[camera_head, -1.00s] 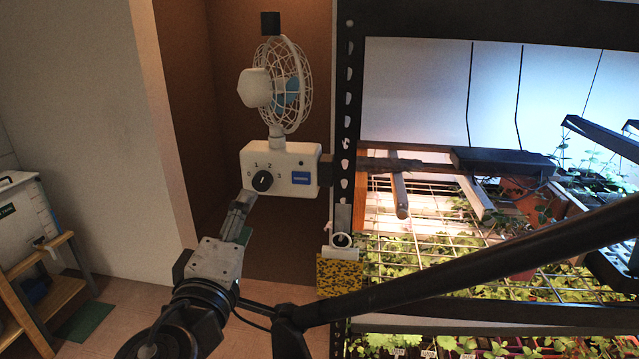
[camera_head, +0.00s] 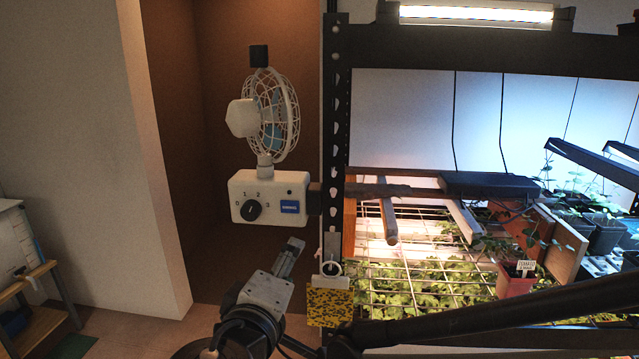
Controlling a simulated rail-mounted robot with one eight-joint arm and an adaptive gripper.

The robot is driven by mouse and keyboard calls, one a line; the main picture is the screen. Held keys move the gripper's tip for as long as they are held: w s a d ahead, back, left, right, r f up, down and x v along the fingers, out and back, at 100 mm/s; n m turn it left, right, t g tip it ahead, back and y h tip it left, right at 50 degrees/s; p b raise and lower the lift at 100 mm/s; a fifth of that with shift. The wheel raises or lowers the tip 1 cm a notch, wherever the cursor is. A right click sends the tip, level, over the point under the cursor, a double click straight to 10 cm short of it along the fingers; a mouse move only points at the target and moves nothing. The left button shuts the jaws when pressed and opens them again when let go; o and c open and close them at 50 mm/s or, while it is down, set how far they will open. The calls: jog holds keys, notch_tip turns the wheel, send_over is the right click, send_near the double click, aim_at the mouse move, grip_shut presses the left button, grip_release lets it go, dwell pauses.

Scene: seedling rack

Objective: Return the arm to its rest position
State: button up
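My gripper (camera_head: 290,257) is in the lower middle of the head view, below and a little right of the fan's control box (camera_head: 270,197). It is apart from the box, and nothing shows between its fingers. The fingers look close together, but their gap cannot be made out. The white fan (camera_head: 268,118) stands on the box, with a black dial (camera_head: 252,210) on the front. My arm crosses the lower right of the view, in front of the rack.
A seedling rack (camera_head: 337,120) with a perforated dark post fills the right side. A wire grid (camera_head: 400,262) covers green seedlings. A wooden stand (camera_head: 50,300) is at far left.

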jog(key=d+f+m+g+h, duration=0.1)
jog(key=d+f+m+g, duration=0.15)
jog(key=d, duration=0.55)
jog(key=d+f+m+g, duration=0.2)
jog(key=d+f+g, duration=0.15)
jog(key=d, duration=0.45)
jog(key=s+d+f+m+g+y, duration=0.2)
jog(key=s+d+f+m, duration=0.3)
jog(key=s+d+m, duration=0.3)
jog(key=shift+s+d+f+g+y, duration=0.25)
jog(key=shift+s+d+g+y, duration=0.15)
jog(key=shift+d+y, duration=0.4)
jog(key=shift+a, duration=0.1)
